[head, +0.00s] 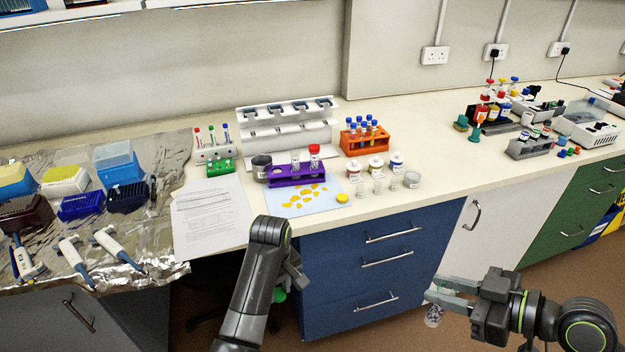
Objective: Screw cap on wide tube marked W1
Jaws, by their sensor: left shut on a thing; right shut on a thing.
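My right gripper (449,294) is at the lower right, in front of the blue drawers and below the bench top. It is shut on a clear tube-like thing (433,317), whose end hangs below the fingers; no marking on it is readable. My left gripper (291,278) is in front of the bench edge, mostly hidden behind its own wrist. A purple rack (297,178) on the bench holds wide tubes, one with a red cap (314,149). Their labels are too small to read.
An orange rack (353,149) with blue-capped tubes stands behind. Small jars and vials stand right of the purple rack. A pale blue mat (325,200) with yellow pieces and a paper sheet (212,220) lie near the front edge.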

